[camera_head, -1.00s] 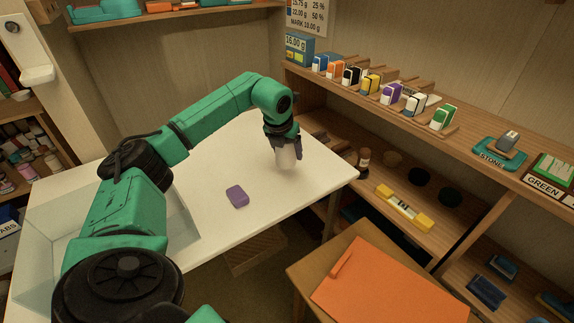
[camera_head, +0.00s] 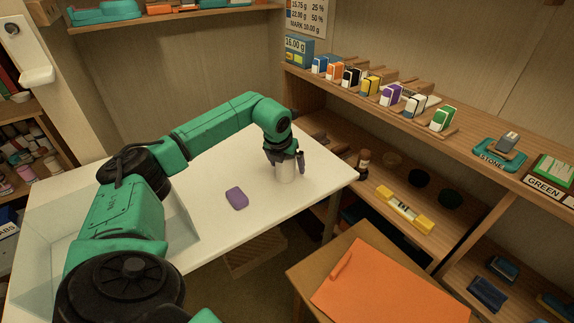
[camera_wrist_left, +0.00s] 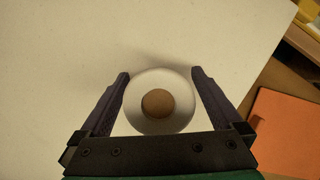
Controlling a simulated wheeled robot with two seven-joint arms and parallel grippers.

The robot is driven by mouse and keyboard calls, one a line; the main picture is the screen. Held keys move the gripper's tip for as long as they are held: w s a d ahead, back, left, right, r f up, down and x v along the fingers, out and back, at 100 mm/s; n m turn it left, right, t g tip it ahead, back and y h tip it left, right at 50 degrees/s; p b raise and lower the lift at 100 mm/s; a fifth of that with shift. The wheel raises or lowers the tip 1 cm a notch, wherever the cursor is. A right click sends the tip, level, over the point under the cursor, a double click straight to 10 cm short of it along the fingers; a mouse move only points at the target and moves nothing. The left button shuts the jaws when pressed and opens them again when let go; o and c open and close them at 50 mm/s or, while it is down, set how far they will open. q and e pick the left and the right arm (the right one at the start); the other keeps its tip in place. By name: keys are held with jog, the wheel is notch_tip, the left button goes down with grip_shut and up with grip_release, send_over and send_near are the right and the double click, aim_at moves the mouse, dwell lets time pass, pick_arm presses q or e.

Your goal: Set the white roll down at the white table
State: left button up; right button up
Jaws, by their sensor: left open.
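The white roll (camera_head: 285,174) stands upright on the white table (camera_head: 215,222), near its right end. In the left wrist view the roll (camera_wrist_left: 179,112) shows end-on, with a brown round centre. My left gripper (camera_head: 287,158) is just above and around the upper part of the roll. In the left wrist view its fingers (camera_wrist_left: 160,76) stand on either side of the roll, open, with a gap at each side. The roll's top is hidden by the gripper in the head view. My right gripper is not in view.
A purple block (camera_head: 237,198) lies on the table left of the roll. A clear-walled tray (camera_head: 185,213) is at the table's left. A wooden shelf (camera_head: 460,140) with several small boxes runs along the right. An orange sheet (camera_head: 385,290) lies on a stool in front.

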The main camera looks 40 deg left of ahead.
pick_arm(q)
jog(key=v, duration=1.1)
jog(key=shift+s+r, duration=0.2)
jog(key=shift+r, duration=0.05)
jog(key=shift+d, duration=0.1)
